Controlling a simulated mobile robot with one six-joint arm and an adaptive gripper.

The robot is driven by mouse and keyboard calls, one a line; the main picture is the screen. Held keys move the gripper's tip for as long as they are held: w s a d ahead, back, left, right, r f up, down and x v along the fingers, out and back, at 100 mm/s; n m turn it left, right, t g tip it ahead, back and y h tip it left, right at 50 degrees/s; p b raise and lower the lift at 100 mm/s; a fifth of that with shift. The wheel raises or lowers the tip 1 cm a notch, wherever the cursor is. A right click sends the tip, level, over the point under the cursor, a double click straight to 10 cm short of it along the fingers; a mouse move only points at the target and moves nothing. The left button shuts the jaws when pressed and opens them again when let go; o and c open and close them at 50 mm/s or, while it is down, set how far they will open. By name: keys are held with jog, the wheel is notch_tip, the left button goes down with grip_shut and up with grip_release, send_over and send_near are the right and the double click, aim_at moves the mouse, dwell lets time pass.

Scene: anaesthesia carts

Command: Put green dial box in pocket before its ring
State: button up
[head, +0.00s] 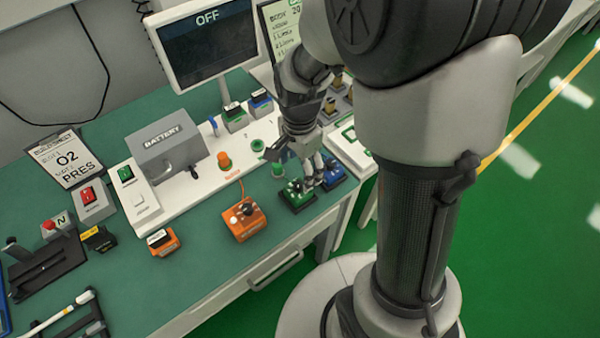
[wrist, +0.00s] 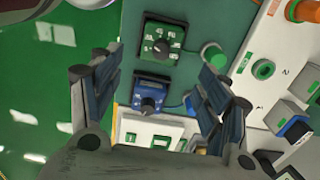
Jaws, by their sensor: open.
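The green dial box (head: 297,194) sits on the teal bench near its front edge, black dial up. In the wrist view it (wrist: 172,57) lies just beyond the fingertips, between their lines. My gripper (head: 315,178) is open and empty, low over the green and blue dial boxes; its spread fingers (wrist: 160,72) frame them in the wrist view. No contact is clear. A green ring (wrist: 263,69) is on the white board, also visible in the head view (head: 258,145). A green round plug (wrist: 212,53) is between box and board. I cannot make out the pocket.
The blue dial box (wrist: 150,86) stands close beside the green one. An orange dial box (head: 243,222) with a cable is left along the bench. The white board (head: 210,178) carries a grey battery box (head: 165,150). Bare bench lies between the orange and green boxes.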

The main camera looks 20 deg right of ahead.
notch_tip(320, 180, up, 2)
jog(key=s+r+n+t, duration=0.4)
jog(key=s+r+n, duration=1)
jog(key=r, duration=0.3)
jog(key=shift+s+a+t, duration=0.25)
jog(key=shift+s+t, duration=0.05)
jog(key=shift+s, duration=0.35)
jog(key=shift+r, duration=0.1)
